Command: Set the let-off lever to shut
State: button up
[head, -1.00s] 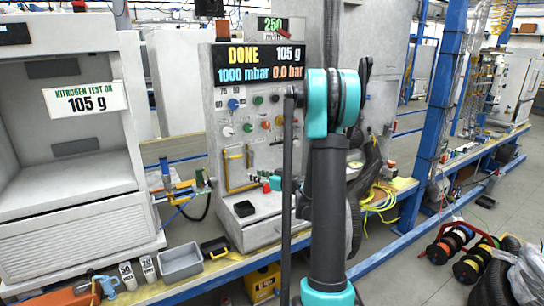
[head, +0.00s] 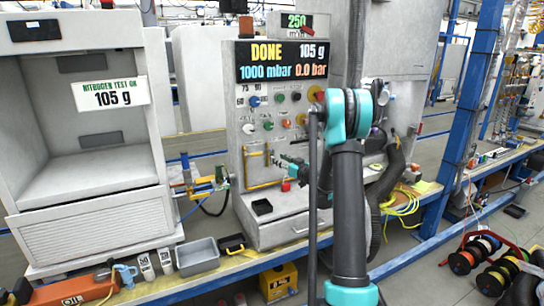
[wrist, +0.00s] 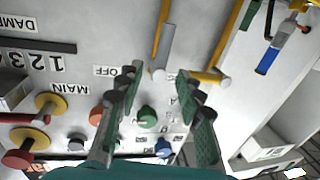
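A grey bar (wrist: 166,46) with a pale round end lies along a yellow pipe in the wrist view, roughly in line with it. It looks like a lever, but I cannot read a let-off label on it. In the head view the yellow pipework (head: 264,183) is on the lower left of the test panel (head: 244,110). My gripper (head: 284,161) is just right of this pipework. In the wrist view my gripper (wrist: 162,86) is open, its green-padded fingers apart with nothing held. The bar's pale end shows between and beyond the fingertips; I see no contact.
A green knob (wrist: 147,115), a blue knob (wrist: 163,148) and yellow-and-red knobs (wrist: 48,106) are close to my fingers. A blue-handled part (wrist: 268,58) is off to the side. The display (head: 283,61) reads DONE, 105 g, 1000 mbar, 0.0 bar. A black tray (head: 262,207) sits below.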

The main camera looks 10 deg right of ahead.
aim_at(271, 154)
jog(key=x, duration=0.6)
jog(key=shift+w+a, duration=0.15)
jog(key=shift+w, duration=0.05)
grip_shut()
jog(key=shift+w, duration=0.1)
